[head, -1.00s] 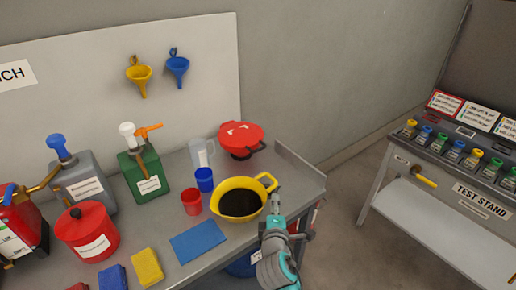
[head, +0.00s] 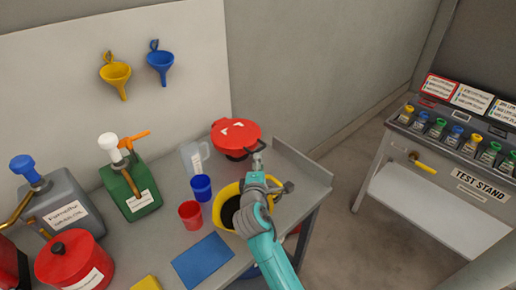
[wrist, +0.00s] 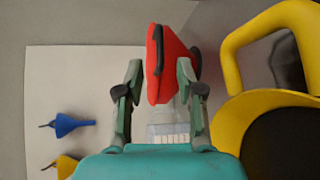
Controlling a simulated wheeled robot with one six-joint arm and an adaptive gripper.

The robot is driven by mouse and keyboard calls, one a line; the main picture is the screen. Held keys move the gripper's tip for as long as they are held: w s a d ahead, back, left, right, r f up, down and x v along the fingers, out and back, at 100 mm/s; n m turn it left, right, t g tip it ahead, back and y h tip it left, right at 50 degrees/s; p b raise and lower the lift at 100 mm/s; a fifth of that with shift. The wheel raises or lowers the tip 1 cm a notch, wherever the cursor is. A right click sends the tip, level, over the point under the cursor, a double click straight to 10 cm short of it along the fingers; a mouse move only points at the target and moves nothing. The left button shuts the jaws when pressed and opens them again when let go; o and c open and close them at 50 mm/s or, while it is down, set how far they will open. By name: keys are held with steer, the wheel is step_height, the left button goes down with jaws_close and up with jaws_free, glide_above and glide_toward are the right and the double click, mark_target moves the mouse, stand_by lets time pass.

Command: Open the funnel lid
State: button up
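The funnel lid is the red round disc with pale markings (head: 236,134) at the back right of the bench. It looks shut on its dark-edged base, which is partly hidden. In the wrist view the red lid (wrist: 166,62) appears edge-on beyond and between my fingers, with a black handle along its side. My gripper (head: 262,160) is open, in front of the lid at its lower right edge. In the wrist view my gripper (wrist: 159,72) has both fingers spread and nothing clearly held. I cannot tell whether a finger touches the lid.
A yellow pan of dark liquid (head: 228,212) stands below my gripper, partly hidden by it. A clear jug (head: 194,158), blue cup (head: 201,187) and red cup (head: 190,213) stand left. The bench has a raised right edge (head: 300,163).

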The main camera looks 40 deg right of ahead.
mark_target(260, 150)
steer(key=x, duration=0.8)
steer(key=shift+w+d, duration=0.25)
steer(key=shift+w, duration=0.05)
jaws_close()
